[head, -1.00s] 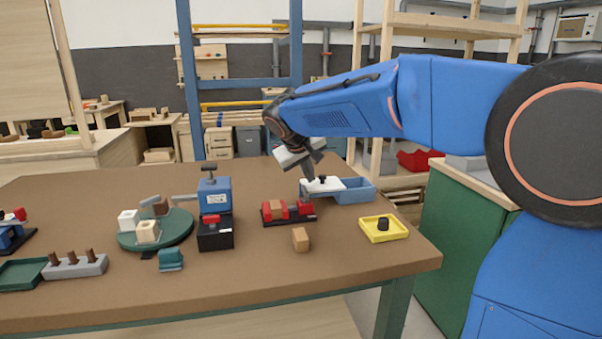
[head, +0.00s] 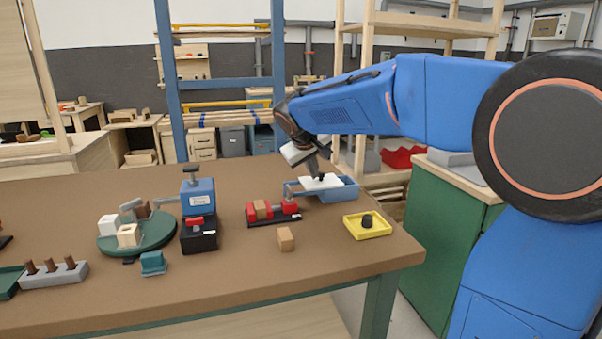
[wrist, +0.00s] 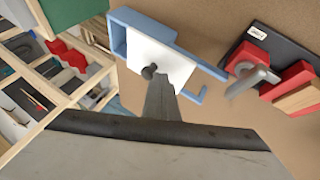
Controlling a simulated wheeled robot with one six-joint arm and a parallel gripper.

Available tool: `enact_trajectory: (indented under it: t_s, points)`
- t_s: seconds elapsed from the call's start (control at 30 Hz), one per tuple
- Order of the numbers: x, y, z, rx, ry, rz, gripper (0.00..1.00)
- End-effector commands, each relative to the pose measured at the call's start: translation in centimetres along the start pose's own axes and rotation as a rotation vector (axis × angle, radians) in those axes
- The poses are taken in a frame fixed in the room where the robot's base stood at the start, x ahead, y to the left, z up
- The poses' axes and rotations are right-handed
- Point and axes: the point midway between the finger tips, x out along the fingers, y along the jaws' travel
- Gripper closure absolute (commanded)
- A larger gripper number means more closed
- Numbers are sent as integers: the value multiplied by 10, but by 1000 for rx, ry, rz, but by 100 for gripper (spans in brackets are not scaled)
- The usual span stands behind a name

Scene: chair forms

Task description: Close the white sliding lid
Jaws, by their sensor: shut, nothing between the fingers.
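The white sliding lid (head: 310,185) lies flat on the blue box (head: 350,190) at the back right of the table. It covers part of the box, and an uncovered stretch shows at the right end. The box's rails stick out bare to the left. The lid (wrist: 175,65) and box (wrist: 119,38) also show in the wrist view. A small dark knob (wrist: 149,72) stands on the lid. My gripper (wrist: 160,84) is shut and empty, its tips right beside the knob; I cannot tell if they touch. In the head view my gripper (head: 322,170) is just above the lid.
A red clamp-like fixture (head: 275,213) stands left of the box. A yellow tray (head: 357,231) with a black piece is in front. A wooden block (head: 286,239), a blue press (head: 198,198) and a green turntable (head: 160,233) stand farther left.

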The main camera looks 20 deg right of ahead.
Motion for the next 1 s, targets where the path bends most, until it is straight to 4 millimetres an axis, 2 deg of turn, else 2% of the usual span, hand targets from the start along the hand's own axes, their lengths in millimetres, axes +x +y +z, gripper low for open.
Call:
enact_trajectory:
  t_s: [0.2, 0.4, 1.0]
  points:
    - [12, 35, 11, 4, -1, 2, 100]
    - [19, 53, 16, 2, 0, 1, 100]
    - [21, 56, 17, 0, -3, 4, 100]
